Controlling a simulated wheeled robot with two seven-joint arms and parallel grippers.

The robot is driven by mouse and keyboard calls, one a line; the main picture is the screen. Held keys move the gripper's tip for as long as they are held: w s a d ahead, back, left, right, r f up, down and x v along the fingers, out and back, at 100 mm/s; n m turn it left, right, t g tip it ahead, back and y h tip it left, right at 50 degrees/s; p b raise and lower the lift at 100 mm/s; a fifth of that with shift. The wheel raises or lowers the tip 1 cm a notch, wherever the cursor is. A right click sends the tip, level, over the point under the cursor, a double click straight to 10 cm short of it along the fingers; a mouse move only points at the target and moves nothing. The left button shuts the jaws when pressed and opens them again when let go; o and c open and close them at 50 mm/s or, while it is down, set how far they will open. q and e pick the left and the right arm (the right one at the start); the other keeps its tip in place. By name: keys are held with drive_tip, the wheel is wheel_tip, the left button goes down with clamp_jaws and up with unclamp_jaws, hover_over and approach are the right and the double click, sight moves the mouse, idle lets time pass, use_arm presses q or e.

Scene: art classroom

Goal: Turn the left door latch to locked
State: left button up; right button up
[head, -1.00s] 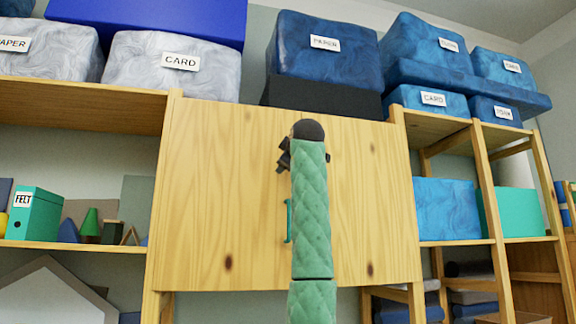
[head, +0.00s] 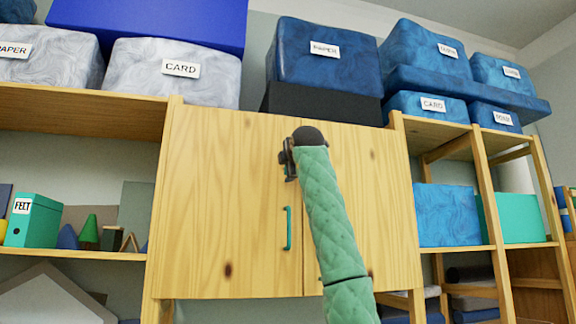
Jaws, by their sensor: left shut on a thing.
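The wooden cabinet has a left door (head: 225,200) and a right door (head: 375,205), both closed. A green bar handle (head: 287,229) is on the left door near the seam. My left gripper (head: 289,170) is at the upper inner edge of the left door, above the handle. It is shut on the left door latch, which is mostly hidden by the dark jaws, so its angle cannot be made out. My green padded arm rises from below and covers part of the right door. My right gripper is not in view.
A blue PAPER box (head: 322,75) stands on a black box (head: 320,103) on top of the cabinet. Open shelves are on both sides, with a green FELT binder (head: 33,221) at left and a blue box (head: 445,214) at right.

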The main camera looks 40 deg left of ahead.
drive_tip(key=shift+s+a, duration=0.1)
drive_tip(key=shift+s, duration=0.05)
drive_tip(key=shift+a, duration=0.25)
use_arm(q)
drive_tip(key=o, duration=1.4)
drive_tip(key=shift+a, duration=0.1)
drive_tip(key=shift+c, duration=0.2)
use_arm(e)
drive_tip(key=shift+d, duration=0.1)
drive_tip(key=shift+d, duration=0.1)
use_arm(q)
drive_tip(key=b+v, duration=0.3)
drive_tip(key=v, duration=0.4)
drive_tip(key=shift+s+d+b, duration=0.15)
drive_tip(key=shift+d+b, duration=0.2)
drive_tip(key=shift+b, duration=0.05)
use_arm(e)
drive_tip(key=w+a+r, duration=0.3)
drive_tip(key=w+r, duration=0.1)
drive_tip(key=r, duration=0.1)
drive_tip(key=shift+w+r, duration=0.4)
